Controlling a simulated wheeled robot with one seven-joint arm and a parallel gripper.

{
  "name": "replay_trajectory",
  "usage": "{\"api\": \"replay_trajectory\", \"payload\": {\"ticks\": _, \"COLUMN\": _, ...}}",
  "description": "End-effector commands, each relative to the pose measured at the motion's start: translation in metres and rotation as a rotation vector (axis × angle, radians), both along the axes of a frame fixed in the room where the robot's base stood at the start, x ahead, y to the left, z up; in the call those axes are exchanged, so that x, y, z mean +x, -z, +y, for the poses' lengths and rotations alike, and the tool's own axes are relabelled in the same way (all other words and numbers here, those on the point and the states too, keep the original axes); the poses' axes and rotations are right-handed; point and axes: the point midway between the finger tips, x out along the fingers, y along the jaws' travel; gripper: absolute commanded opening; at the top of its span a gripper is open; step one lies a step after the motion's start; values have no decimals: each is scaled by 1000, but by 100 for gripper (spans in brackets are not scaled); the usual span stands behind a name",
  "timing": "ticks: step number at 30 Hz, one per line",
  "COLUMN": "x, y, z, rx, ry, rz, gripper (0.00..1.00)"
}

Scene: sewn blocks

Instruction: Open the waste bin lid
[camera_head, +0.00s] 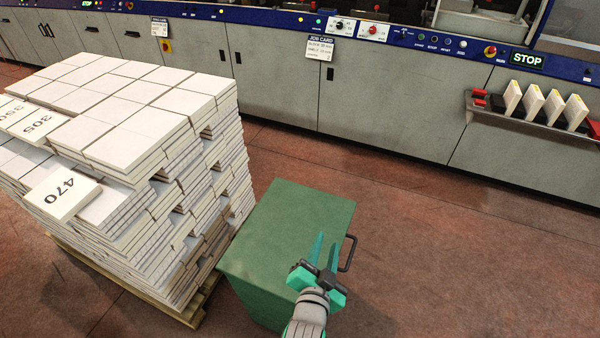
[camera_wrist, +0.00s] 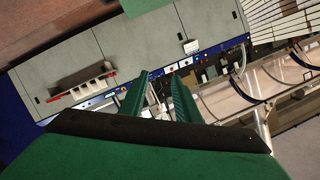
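The green waste bin (camera_head: 255,296) stands on the floor beside the block stack. Its flat green lid (camera_head: 290,215) lies shut on top. A dark bar handle (camera_head: 349,254) sticks out on the bin's right side. My gripper (camera_head: 324,252) shows in front of the lid's right part, close to the handle, and hides part of the lid's edge. Its two green fingers are apart with nothing between them. The fingers also show in the wrist view (camera_wrist: 162,78). A green patch at the top of the wrist view looks like part of the bin (camera_wrist: 145,5).
A tall stack of white sewn blocks (camera_head: 130,190) on a wooden pallet (camera_head: 195,308) stands close to the bin's left. A long grey machine (camera_head: 380,105) with a blue control strip runs along the back. The red-brown floor (camera_head: 470,240) to the right is clear.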

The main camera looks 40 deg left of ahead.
Motion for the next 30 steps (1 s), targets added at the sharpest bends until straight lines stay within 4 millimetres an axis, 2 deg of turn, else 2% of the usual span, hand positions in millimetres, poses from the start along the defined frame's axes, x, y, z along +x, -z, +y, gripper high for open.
{"api": "replay_trajectory", "payload": {"ticks": 1, "x": 8, "y": -17, "z": 18, "rx": 29, "ry": -13, "rz": 1, "gripper": 29}}
{"api": "replay_trajectory", "payload": {"ticks": 6, "x": 21, "y": -58, "z": 64, "rx": 116, "ry": -38, "rz": 48, "gripper": 29}}
{"api": "replay_trajectory", "payload": {"ticks": 9, "x": 24, "y": -78, "z": 85, "rx": 158, "ry": -47, "rz": 75, "gripper": 29}}
{"api": "replay_trajectory", "payload": {"ticks": 13, "x": 24, "y": -98, "z": 104, "rx": 195, "ry": -53, "rz": 101, "gripper": 29}}
{"api": "replay_trajectory", "payload": {"ticks": 20, "x": 27, "y": -106, "z": 117, "rx": 217, "ry": -56, "rz": 121, "gripper": 29}}
{"api": "replay_trajectory", "payload": {"ticks": 23, "x": 36, "y": -104, "z": 121, "rx": 217, "ry": -56, "rz": 120, "gripper": 29}}
{"api": "replay_trajectory", "payload": {"ticks": 30, "x": 70, "y": -92, "z": 141, "rx": 217, "ry": -56, "rz": 121, "gripper": 29}}
